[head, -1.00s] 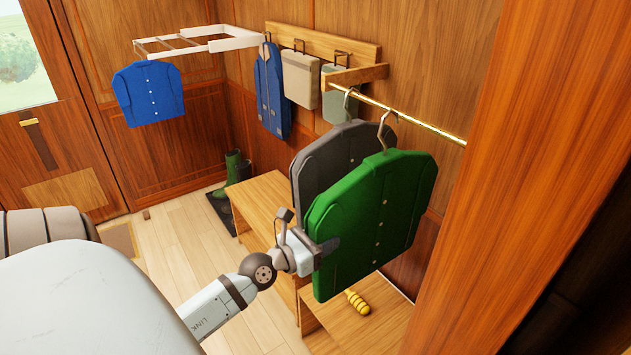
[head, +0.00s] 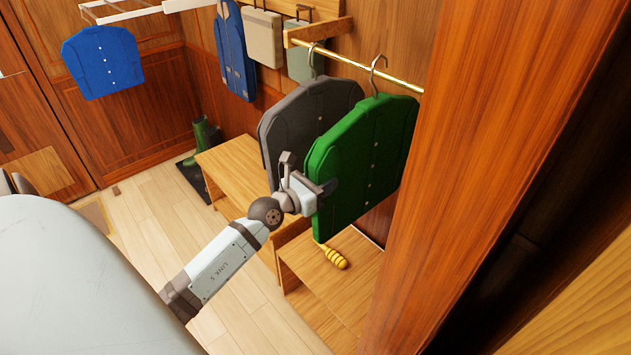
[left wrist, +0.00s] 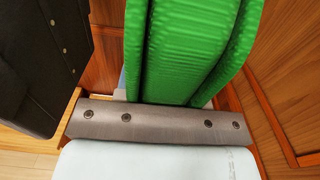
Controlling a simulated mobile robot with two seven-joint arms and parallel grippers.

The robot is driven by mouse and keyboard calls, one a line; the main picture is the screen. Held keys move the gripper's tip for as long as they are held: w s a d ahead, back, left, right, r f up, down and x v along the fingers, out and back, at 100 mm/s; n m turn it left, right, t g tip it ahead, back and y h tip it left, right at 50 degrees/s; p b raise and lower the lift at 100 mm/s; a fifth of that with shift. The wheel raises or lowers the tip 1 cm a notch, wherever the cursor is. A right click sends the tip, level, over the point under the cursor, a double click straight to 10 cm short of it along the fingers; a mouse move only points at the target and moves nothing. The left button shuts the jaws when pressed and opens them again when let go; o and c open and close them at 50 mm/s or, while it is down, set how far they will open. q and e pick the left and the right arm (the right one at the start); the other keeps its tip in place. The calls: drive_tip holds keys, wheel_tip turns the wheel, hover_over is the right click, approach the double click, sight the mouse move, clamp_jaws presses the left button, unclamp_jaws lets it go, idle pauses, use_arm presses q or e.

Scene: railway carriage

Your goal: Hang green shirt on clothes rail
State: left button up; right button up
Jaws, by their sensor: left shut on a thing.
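The green shirt (head: 358,165) is upright on a hanger. Its metal hook (head: 377,66) overlaps the brass clothes rail (head: 351,62) in the head view, with the hook's top above the rail line; I cannot tell whether it rests on the rail. My left gripper (head: 326,192) is shut on the shirt's left edge. In the left wrist view the green shirt (left wrist: 190,45) fills the space beyond the gripper (left wrist: 160,118), which hides the grip. A dark grey shirt (head: 295,115) hangs on the rail to the left of the green one. My right gripper is not in view.
A wooden post (head: 470,150) stands close on the right. Below are a wooden bench (head: 235,160) and a lower wooden surface (head: 335,290) with a yellow-handled object (head: 332,256). A blue shirt (head: 103,62) hangs at the far left. Green boots (head: 203,135) stand by the wall.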

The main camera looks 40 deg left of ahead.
use_arm(q)
drive_tip(key=shift+w+d, duration=0.15)
drive_tip(key=shift+w, duration=0.95)
wheel_tip(320, 180, down, 3)
drive_tip(key=b, duration=0.2)
drive_tip(key=shift+f+b, duration=0.15)
drive_tip(key=shift+b, duration=0.15)
drive_tip(key=o, duration=0.9)
drive_tip(key=shift+o, duration=0.9)
drive_tip(key=shift+s+f, duration=0.1)
